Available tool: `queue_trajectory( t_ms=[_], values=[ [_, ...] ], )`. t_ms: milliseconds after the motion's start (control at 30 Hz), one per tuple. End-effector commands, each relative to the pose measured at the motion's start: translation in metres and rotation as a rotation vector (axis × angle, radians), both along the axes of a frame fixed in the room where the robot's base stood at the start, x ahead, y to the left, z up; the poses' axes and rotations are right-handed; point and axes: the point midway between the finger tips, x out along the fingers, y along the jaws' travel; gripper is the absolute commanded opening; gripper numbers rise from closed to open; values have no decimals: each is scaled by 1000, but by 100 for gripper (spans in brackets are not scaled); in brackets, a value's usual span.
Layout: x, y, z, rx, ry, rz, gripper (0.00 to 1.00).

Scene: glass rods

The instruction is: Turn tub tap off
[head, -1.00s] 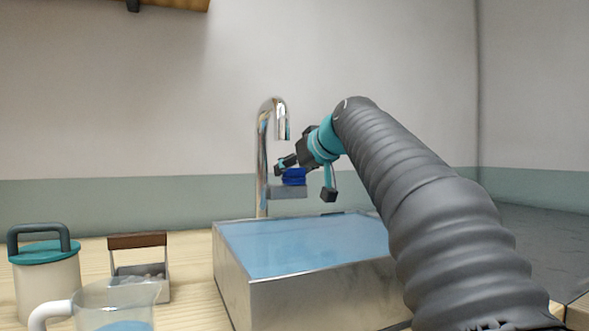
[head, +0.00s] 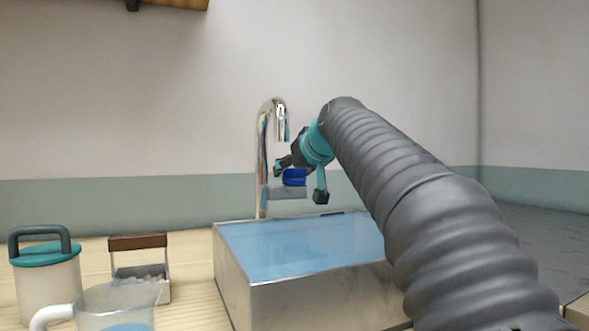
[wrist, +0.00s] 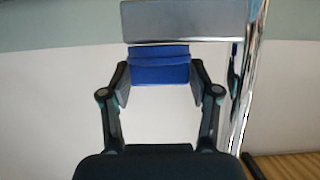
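The chrome tap (head: 262,160) rises behind the tub and curves over at the top. Its blue handle (head: 294,177) sits on a grey block (head: 288,193) beside the tap's pipe. My gripper (head: 300,183) is at the handle. In the wrist view, its two fingers (wrist: 160,82) stand on either side of the blue handle (wrist: 158,66), with what look like narrow gaps between them and it. The metal tub (head: 300,290) below holds blue water (head: 290,245). I see no clear stream under the spout.
At the left stand a jar with a teal lid (head: 45,270), a small caddy with a brown handle (head: 138,242) and a glass jug (head: 110,305) with blue liquid. My arm covers the tub's right side.

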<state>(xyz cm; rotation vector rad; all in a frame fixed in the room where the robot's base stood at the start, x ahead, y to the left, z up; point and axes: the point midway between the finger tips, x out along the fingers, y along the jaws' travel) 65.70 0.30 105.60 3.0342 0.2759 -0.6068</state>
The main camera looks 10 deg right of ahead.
Motion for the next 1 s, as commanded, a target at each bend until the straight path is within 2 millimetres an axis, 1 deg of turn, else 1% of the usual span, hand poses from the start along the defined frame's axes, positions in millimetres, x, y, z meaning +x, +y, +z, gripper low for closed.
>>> queue_trajectory(
  t_ms=[333,467,567,800,1000],
  values=[
    [0,0,1,-1,-2,0,80],
    [-6,-2,4,0,-3,-1,80],
    [-18,-4,9,-1,-4,-1,80],
    [-61,-12,27,-1,-4,-2,80],
    [-91,-18,40,1,-3,-2,80]
  ],
)
